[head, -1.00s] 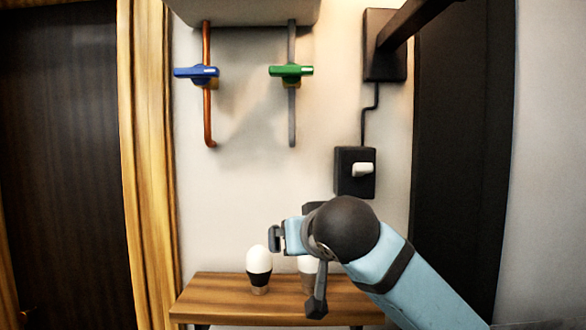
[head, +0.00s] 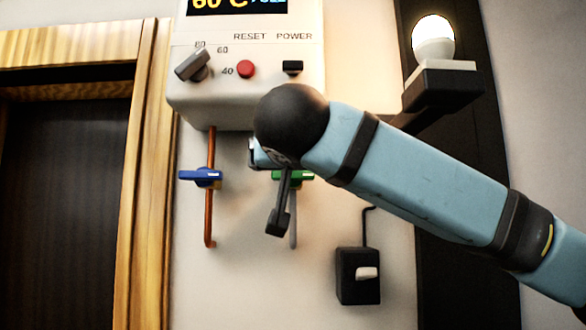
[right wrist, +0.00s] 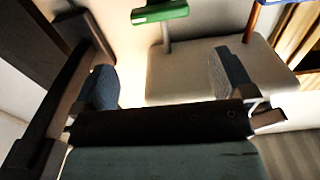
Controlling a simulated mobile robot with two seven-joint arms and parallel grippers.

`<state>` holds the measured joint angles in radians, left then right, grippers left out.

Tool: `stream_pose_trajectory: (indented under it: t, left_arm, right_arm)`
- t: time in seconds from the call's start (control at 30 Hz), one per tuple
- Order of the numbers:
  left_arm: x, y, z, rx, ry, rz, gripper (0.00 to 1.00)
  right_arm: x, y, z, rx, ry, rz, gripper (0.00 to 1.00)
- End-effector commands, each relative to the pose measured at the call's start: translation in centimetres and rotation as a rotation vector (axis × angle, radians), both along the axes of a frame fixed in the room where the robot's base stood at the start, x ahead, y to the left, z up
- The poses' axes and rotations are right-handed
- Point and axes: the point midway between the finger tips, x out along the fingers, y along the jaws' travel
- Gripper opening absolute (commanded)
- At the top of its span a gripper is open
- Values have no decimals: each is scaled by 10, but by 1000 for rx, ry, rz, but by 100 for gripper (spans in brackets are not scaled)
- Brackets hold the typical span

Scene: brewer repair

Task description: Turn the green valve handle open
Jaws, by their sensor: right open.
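The green valve handle (head: 305,175) lies crosswise on the grey pipe (head: 293,235) under the white boiler, partly hidden by my right arm in the head view. In the right wrist view the green handle (right wrist: 160,12) shows at the top, beyond the fingertips. In the head view my wrist hides most of this gripper. My left gripper is in neither view.
A blue valve handle (head: 201,176) sits on the copper pipe (head: 209,218) to the left. The white boiler (head: 215,107) with a grey knob (head: 193,65) and red button (head: 246,69) is above. A black switch box (head: 357,280) is lower right. A lit bulb (head: 433,38) stands upper right.

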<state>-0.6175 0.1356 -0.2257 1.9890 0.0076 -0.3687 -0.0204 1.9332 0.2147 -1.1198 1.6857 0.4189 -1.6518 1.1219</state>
Motion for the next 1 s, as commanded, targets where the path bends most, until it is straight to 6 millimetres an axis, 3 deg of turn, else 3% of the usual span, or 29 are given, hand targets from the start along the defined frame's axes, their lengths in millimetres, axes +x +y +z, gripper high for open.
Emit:
stream_pose_trajectory:
  t: [0.3, 0.5, 0.7, 1.0]
  left_arm:
    - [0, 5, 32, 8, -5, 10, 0]
    - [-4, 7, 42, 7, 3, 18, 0]
    - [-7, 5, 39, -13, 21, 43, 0]
    - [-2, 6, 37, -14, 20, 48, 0]
  right_arm:
    - [68, -1, 5, -1, 2, -3, 100]
    - [101, 0, 4, -1, 1, -2, 100]
    - [117, 0, 1, 0, 1, -1, 100]
    - [118, 0, 0, 0, 0, 0, 100]
